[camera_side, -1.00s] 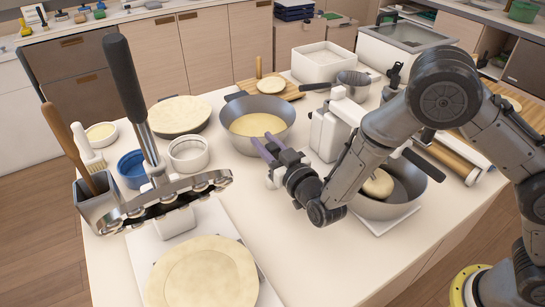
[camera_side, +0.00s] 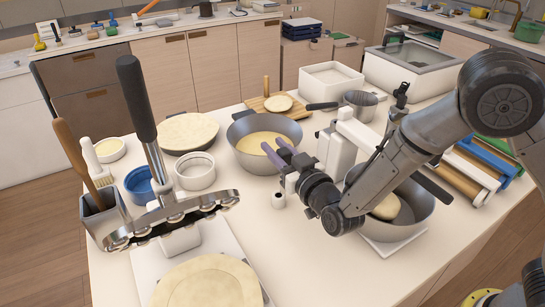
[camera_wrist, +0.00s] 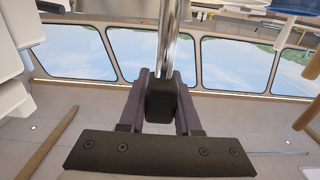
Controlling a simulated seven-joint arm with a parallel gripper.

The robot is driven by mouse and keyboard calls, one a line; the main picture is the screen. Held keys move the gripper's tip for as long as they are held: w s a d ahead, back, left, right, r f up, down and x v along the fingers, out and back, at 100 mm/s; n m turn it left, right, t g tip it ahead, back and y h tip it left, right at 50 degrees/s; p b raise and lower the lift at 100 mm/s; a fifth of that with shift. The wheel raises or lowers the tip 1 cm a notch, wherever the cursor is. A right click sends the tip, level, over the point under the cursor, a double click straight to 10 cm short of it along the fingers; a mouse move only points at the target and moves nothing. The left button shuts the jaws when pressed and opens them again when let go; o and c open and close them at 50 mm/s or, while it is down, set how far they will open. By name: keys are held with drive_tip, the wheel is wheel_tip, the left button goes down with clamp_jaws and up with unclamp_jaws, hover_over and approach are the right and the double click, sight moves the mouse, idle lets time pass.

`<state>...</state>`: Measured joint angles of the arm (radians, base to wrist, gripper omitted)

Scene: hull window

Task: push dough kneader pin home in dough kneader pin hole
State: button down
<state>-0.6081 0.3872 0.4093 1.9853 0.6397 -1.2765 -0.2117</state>
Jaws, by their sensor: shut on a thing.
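My gripper (camera_side: 274,147) shows in the side view as two purple fingers pointing up and left, in front of the steel bowl and beside a white machine. In the wrist view my gripper (camera_wrist: 161,80) is shut on a black block with a shiny metal shaft, which I take to be the dough kneader pin (camera_wrist: 161,100). The shaft runs up out of the picture, so its tip is hidden. In the side view I cannot make out the pin. The white machine (camera_side: 343,140) is probably the dough kneader, with a steel bowl (camera_side: 424,215) at its base. I cannot make out the pin hole.
A steel bowl of batter (camera_side: 243,155) stands behind my fingers. A small white cylinder (camera_side: 278,201) stands below my gripper. A roller tool with a black handle (camera_side: 137,100) rises at left above flat dough (camera_side: 205,285).

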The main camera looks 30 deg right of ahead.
drive_tip(key=s+d+r, duration=0.4)
drive_tip(key=s+r, duration=0.4)
drive_tip(key=s, duration=0.4)
drive_tip(key=shift+d+r, duration=0.3)
drive_tip(key=shift+d, duration=0.05)
drive_tip(key=shift+r, duration=5)
drive_tip(key=w+d+m+g+h, duration=0.2)
drive_tip(key=w+d+m+h, duration=0.4)
drive_tip(key=w+d, duration=0.9)
drive_tip(key=w+h, duration=0.1)
drive_tip(key=h, duration=0.2)
drive_tip(key=shift+w+f, duration=0.1)
drive_tip(key=shift+f, duration=2.8)
drive_tip(key=shift+f, duration=0.85)
